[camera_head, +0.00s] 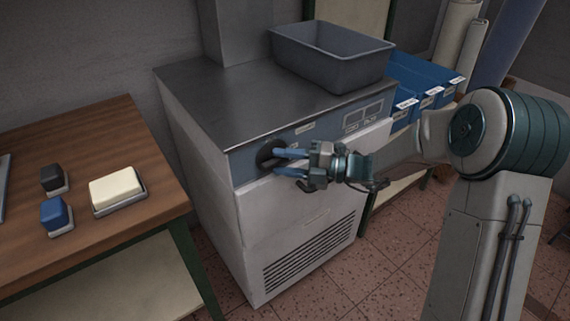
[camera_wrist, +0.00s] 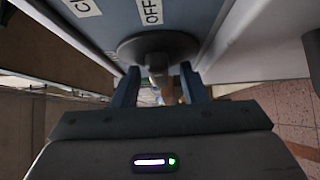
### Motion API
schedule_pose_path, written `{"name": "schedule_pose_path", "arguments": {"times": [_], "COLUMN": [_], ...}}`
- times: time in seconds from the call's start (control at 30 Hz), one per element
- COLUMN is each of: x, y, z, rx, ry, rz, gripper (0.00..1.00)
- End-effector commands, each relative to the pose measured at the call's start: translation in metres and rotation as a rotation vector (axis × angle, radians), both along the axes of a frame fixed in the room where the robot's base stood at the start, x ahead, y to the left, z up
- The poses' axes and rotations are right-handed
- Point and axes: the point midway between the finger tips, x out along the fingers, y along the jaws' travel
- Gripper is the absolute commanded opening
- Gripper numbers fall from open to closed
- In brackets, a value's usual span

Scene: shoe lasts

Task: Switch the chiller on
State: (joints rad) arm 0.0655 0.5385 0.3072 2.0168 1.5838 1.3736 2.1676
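The chiller (camera_head: 295,215) is a pale cabinet with a steel top and a blue-grey front panel. A dark round knob (camera_head: 266,151) sits at the left of that panel. In the wrist view the knob (camera_wrist: 130,48) shows as a grey disc with a narrow raised grip, beside a label reading OFF (camera_wrist: 149,11) and a partly cut-off label (camera_wrist: 82,7). My gripper (camera_head: 278,161) is at the knob. In the wrist view my gripper (camera_wrist: 160,72) is open, one finger on each side of the grip, with gaps visible.
A grey bin (camera_head: 335,65) stands on the chiller top, with blue labelled bins (camera_head: 425,80) behind at the right. A wooden table (camera_head: 105,215) at the left holds a cream block in a tray (camera_head: 117,188), a dark block (camera_head: 52,178) and a blue block (camera_head: 55,214).

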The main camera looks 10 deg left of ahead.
Motion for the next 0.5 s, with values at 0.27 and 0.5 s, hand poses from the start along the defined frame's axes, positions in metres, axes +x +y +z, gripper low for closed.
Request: {"name": "schedule_pose_path", "arguments": {"times": [0.27, 0.5], "x": [-0.0004, -0.0005], "y": [0.0025, 0.0024], "z": [0.0004, 0.0002], "rx": [0.0, 0.0], "ry": [0.0, -0.001], "rz": [0.001, 0.001], "gripper": [0.39, 0.0]}}
